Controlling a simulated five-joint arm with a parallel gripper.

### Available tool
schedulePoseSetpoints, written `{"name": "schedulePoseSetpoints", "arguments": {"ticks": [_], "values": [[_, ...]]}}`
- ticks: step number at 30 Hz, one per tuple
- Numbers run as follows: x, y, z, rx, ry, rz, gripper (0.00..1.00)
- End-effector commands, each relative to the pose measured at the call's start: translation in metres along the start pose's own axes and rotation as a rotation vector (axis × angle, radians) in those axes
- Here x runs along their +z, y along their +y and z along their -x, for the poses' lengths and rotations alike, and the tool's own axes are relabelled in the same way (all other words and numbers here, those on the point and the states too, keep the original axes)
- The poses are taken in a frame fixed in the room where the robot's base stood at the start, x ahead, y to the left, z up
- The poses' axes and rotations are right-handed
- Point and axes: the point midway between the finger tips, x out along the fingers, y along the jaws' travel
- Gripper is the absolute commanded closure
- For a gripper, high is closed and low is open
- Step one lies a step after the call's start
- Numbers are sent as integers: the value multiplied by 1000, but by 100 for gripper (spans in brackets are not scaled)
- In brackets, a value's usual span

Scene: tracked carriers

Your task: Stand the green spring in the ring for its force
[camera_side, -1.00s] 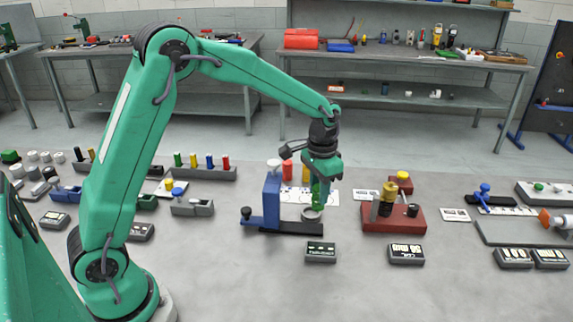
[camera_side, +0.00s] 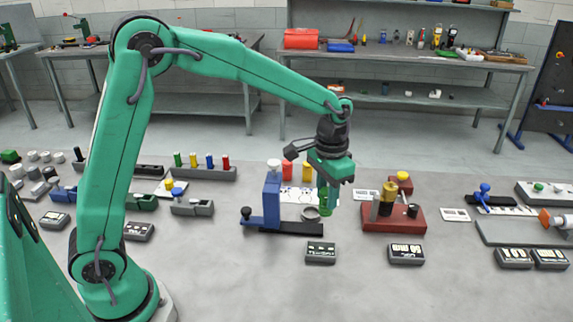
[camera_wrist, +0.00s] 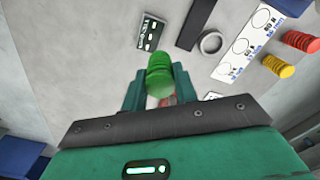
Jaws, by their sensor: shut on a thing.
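The green spring (camera_side: 327,203) is shut in my gripper (camera_side: 328,190) and hangs upright, just right of the tester's grey ring in the side view. In the wrist view the green spring (camera_wrist: 159,75) sits between the fingers of my gripper (camera_wrist: 160,92). The white card (camera_wrist: 240,46) carries printed rings with force labels in N. The label wording is mostly too small to read. The card also shows in the side view (camera_side: 295,197), partly hidden behind the tester. The red spring (camera_wrist: 302,42) and yellow spring (camera_wrist: 277,66) stand beside the card's rings.
The blue tester (camera_side: 271,198) with its grey ring (camera_side: 311,212) stands in front of the card. A small readout (camera_side: 320,253) lies nearer. A red block fixture (camera_side: 394,219) stands to the right.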

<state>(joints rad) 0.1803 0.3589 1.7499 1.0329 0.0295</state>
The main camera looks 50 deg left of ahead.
Motion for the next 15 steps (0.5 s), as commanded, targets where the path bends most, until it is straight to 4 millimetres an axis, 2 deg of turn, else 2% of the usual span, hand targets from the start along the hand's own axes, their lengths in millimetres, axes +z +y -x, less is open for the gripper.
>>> {"name": "schedulePoseSetpoints", "arguments": {"ticks": [8, 15], "values": [[-5, -7, 0, 0, 0, 2, 98], [-24, -42, -2, 0, 0, 9, 98]]}}
